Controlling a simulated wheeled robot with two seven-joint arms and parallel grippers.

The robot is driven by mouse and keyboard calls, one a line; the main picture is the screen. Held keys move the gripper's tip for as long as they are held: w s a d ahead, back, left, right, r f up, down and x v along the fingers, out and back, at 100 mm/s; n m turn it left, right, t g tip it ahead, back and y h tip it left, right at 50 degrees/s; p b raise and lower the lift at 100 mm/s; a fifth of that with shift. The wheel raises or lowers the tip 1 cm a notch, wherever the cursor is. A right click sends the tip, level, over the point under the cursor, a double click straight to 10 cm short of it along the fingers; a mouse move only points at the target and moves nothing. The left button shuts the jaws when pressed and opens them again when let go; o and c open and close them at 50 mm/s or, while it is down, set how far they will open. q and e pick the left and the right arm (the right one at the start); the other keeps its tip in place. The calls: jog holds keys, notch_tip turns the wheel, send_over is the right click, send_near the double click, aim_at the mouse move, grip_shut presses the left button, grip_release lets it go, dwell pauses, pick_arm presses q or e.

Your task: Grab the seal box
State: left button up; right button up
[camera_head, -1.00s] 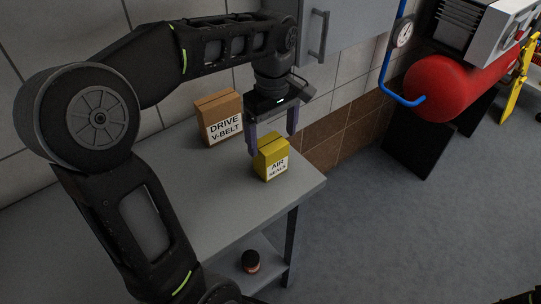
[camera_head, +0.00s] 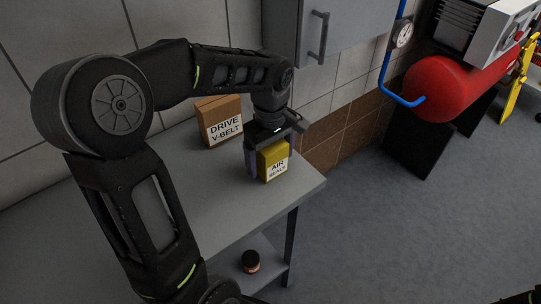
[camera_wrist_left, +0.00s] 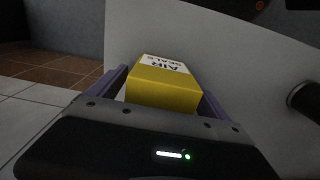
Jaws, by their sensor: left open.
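The seal box is a small yellow box (camera_head: 273,164) with a white label reading "AIR SEALS". It stands upright on the grey table near its right corner. My left gripper (camera_head: 268,166) points down over it, with its fingers lowered on either side of the box. In the left wrist view the yellow box (camera_wrist_left: 163,88) sits between the two open fingers (camera_wrist_left: 162,90). Whether either finger touches the box cannot be told.
A brown box labelled "DRIVE V-BELT" (camera_head: 220,122) stands behind and left on the table (camera_head: 222,190). A small jar (camera_head: 250,261) sits on the lower shelf. A grey wall cabinet (camera_head: 345,25) hangs above. A red tank (camera_head: 450,88) stands at right.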

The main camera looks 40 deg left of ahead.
pick_arm(q)
jog(key=shift+f, duration=0.25)
dwell(0.4)
jog(key=c, duration=1.6)
notch_tip(320, 180, up, 10)
jog(key=shift+r, duration=0.1)
dwell(0.4)
